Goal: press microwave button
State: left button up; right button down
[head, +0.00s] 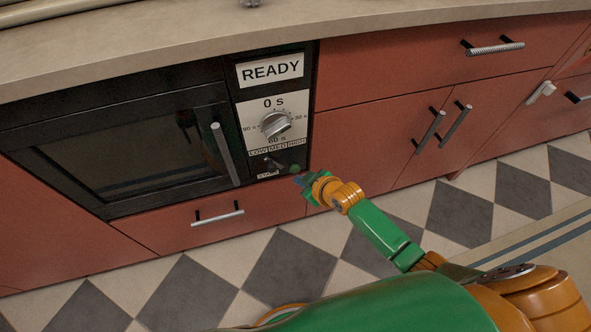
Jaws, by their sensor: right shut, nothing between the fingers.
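The black microwave (130,145) is built into the red cabinets at the left, its door shut with a vertical silver handle (224,154). Its control panel has a READY sign (270,70), a round timer dial (275,124) and a LOW/MED/HIGH lever below it. A green button (294,169) shows low on the panel, to the right of the START label (268,176). My right gripper (300,181) is shut and empty, its tip just below and very near the button. I cannot tell whether it touches. My left gripper is out of view.
A beige counter (170,36) runs above the microwave. Red drawers and cabinet doors (385,135) with protruding bar handles lie to the right, and a drawer handle (218,217) sits below the microwave. The checkered floor (290,270) and a striped rug (530,240) are clear.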

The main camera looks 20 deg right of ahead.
jog(key=shift+w, duration=0.1)
dwell(0.6)
jog(key=shift+w, duration=0.35)
